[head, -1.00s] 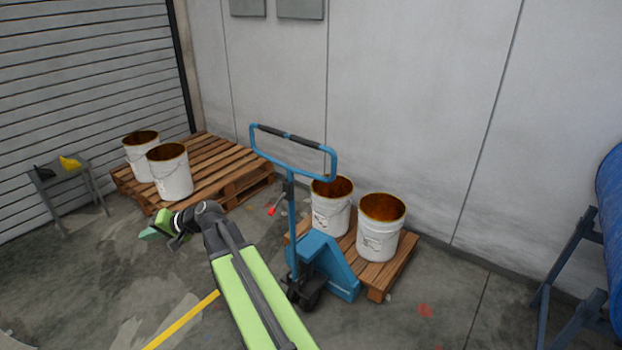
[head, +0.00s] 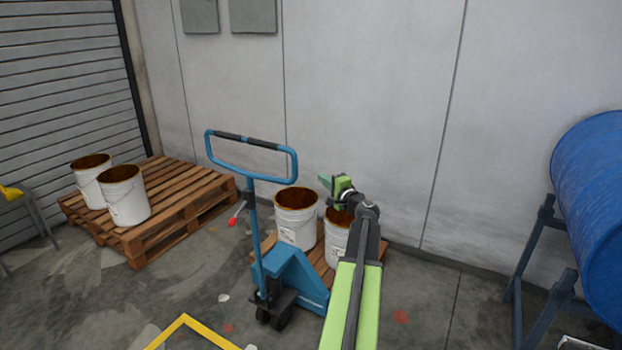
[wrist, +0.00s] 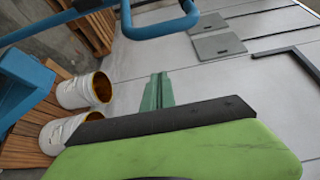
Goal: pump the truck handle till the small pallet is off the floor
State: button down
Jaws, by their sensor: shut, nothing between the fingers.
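The blue pallet truck (head: 295,282) stands with its tall handle loop (head: 291,168) upright. The loop has dark grips on its top bar, and a red-tipped lever (head: 234,218) sticks out from the shaft. The small wooden pallet (head: 318,259) is behind the truck body and carries two white buckets. It looks low to the floor; I cannot see whether there is a gap under it. My gripper (head: 325,184) is shut and empty, to the right of the handle loop and apart from it. In the wrist view the loop (wrist: 160,27) crosses the top, beyond my green fingertips (wrist: 157,92).
A larger pallet (head: 190,200) with two buckets (head: 127,200) stands at the left near the shutter. A blue drum (head: 590,195) rests on a stand at the right. A wall is behind the truck. Yellow floor marking (head: 185,322) and open floor lie in front.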

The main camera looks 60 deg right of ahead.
jog(key=x, duration=0.9)
jog(key=a, duration=0.2)
jog(key=w+a, duration=0.1)
jog(key=a, duration=0.1)
